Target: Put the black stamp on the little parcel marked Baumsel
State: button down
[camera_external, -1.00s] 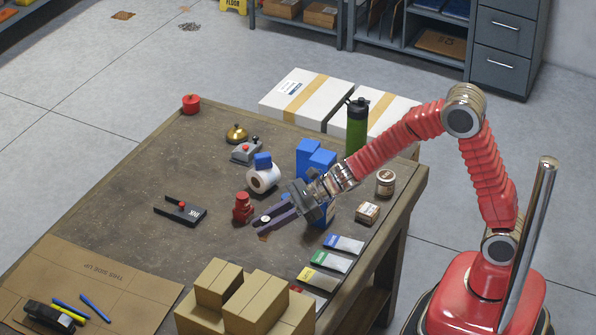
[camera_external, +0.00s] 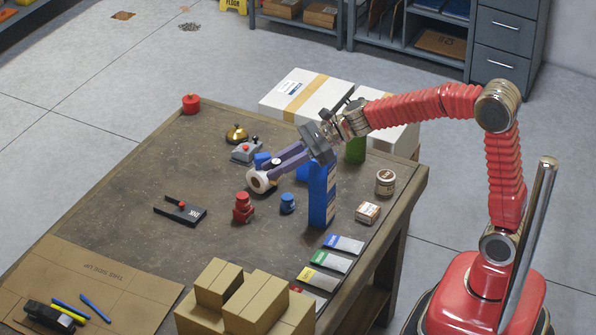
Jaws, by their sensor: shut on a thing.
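My gripper (camera_external: 264,181) is over the back middle of the table. Its purple fingers reach down to a white roll (camera_external: 257,184) and appear shut on it; the contact is partly hidden. I cannot make out a separate black stamp. A red stamp-like piece (camera_external: 243,209) stands in front of the roll, and a small blue one (camera_external: 287,204) to its right.
A tall blue box (camera_external: 320,196) stands right of the gripper, with a green bottle (camera_external: 355,150) behind it. A jar (camera_external: 385,183) is near the right edge. Brown cartons (camera_external: 255,298) crowd the front. The left middle of the table (camera_external: 130,190) is mostly clear.

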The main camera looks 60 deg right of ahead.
jog(key=s+d, duration=0.2)
jog(key=d, duration=0.7)
jog(key=s+d, duration=0.2)
jog(key=d, duration=0.6)
send_over(368, 209)
notch_tip(368, 209, down, 17)
jog(key=shift+f+m+h, duration=0.4)
jog(key=shift+f, duration=0.15)
jog(key=shift+f, duration=2.9)
jog(key=shift+f, duration=2.1)
jog(key=shift+f, duration=0.1)
